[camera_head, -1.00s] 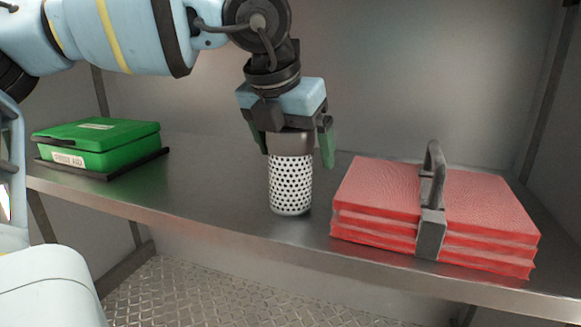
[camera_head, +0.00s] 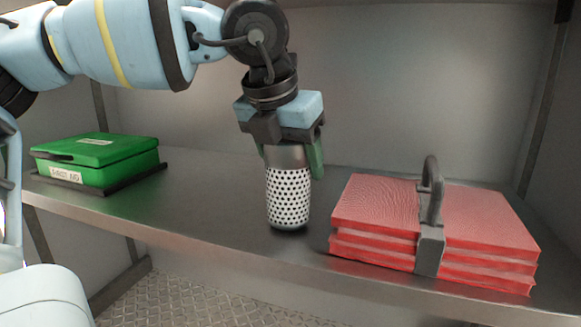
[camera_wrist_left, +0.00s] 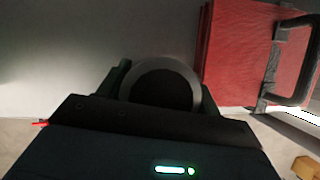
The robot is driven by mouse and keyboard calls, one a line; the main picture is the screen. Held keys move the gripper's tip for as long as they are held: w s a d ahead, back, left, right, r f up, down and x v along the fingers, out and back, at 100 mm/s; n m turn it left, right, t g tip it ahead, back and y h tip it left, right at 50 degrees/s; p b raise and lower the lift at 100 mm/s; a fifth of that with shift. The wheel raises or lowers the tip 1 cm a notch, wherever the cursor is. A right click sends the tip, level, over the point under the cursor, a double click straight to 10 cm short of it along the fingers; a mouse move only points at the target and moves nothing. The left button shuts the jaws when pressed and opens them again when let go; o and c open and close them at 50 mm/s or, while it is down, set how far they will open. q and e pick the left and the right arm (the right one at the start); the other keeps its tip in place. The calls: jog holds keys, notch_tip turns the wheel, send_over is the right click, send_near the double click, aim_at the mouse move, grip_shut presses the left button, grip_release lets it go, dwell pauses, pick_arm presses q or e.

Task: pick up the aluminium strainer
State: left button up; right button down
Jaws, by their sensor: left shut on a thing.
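The aluminium strainer (camera_head: 288,197) is a cylinder with a perforated, light-coloured body and a plain grey upper part. It stands upright on the metal shelf (camera_head: 200,205), with its base at or very near the surface. My left gripper (camera_head: 290,163) comes down from above and is shut on the strainer's upper part, one green finger on each side. In the left wrist view the strainer's round grey rim (camera_wrist_left: 160,83) with a dark inside shows between the fingers; the gripper body hides its near part. My right gripper is in neither view.
A red stack of folded hose-like layers (camera_head: 375,205) with a grey strap and handle (camera_head: 430,240) lies right of the strainer. A green first aid box (camera_head: 100,160) sits at the left on a dark tray. The shelf between box and strainer is clear.

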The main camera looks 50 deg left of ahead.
pick_arm(q)
notch_tip(320, 180, up, 3)
jog(key=shift+s+r, duration=0.1)
jog(key=shift+r, duration=0.05)
jog(key=s+d+b, duration=0.1)
jog(key=s, duration=0.6)
jog(key=s+d+r+b, duration=0.1)
jog(key=s+d, duration=0.1)
jog(key=s, duration=0.6)
jog(key=shift+s+d+r, duration=0.15)
jog(key=shift+s+d, duration=0.05)
jog(key=shift+d, duration=0.1)
